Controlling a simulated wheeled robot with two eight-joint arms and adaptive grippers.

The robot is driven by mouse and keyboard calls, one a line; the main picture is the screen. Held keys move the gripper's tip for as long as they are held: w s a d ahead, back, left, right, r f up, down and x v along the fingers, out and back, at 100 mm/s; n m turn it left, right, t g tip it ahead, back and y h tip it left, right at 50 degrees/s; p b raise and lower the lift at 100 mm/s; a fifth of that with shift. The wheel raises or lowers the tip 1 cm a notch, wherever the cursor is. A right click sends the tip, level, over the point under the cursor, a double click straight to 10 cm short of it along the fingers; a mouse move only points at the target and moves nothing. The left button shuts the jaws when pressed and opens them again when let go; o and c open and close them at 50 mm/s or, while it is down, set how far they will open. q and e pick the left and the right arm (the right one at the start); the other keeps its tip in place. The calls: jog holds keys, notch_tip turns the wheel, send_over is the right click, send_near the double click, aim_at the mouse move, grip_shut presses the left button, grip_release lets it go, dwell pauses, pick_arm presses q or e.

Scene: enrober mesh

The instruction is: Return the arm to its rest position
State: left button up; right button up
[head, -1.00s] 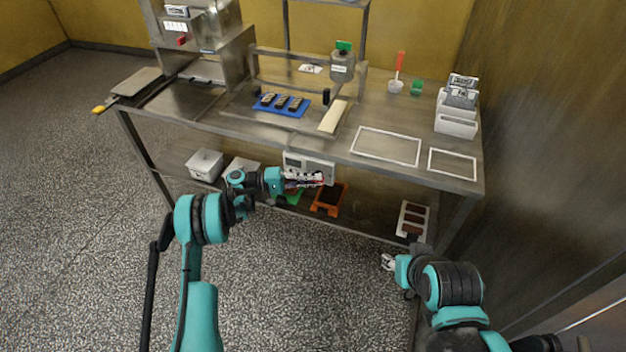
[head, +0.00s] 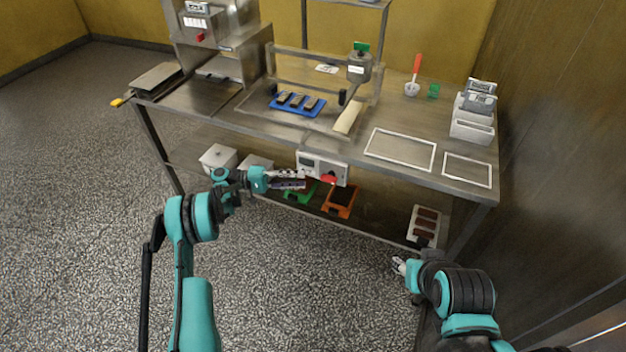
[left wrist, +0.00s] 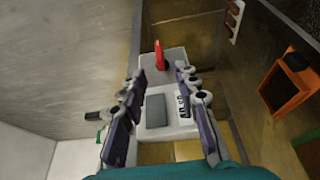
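My left gripper (head: 303,180) is in front of the table's front edge, left of the red switch handle (head: 328,180) on the white control box (head: 308,163). In the left wrist view my left gripper (left wrist: 158,72) has its two fingers well apart with nothing between them. The control box (left wrist: 177,66) and its upright red handle (left wrist: 159,55) lie beyond the fingertips, apart from them. My right gripper (head: 398,266) hangs low at the right, below the table top and near the shelf's front edge. It is too small to tell whether its fingers are open.
The steel table (head: 310,140) carries a blue tray (head: 297,107) with several dark bars, white frames (head: 400,150) and a white holder (head: 472,122). Orange (head: 341,200) and green (head: 301,192) items sit on the lower shelf. The wall (head: 560,150) is close on the right; the left floor is clear.

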pick_arm(q)
jog(key=shift+s+a, duration=0.1)
jog(key=shift+a, duration=1.15)
jog(key=d+r+n+t+y, duration=0.15)
jog(key=d+r+y, duration=0.25)
jog(key=r, duration=0.5)
jog(key=s+d+r+y, duration=0.2)
jog(key=s+r+y, duration=0.35)
jog(key=s, duration=0.25)
jog(key=s+a+m+t+y, duration=0.1)
jog(key=s+a+y, duration=0.3)
jog(key=s, duration=0.9)
jog(key=s+a+f+m+t+y, duration=0.1)
jog(key=s+a+t+y, duration=0.2)
jog(key=s, duration=1)
jog(key=shift+a+f+y, duration=0.2)
jog(key=shift+a+y, duration=0.65)
jog(key=shift+a, duration=0.25)
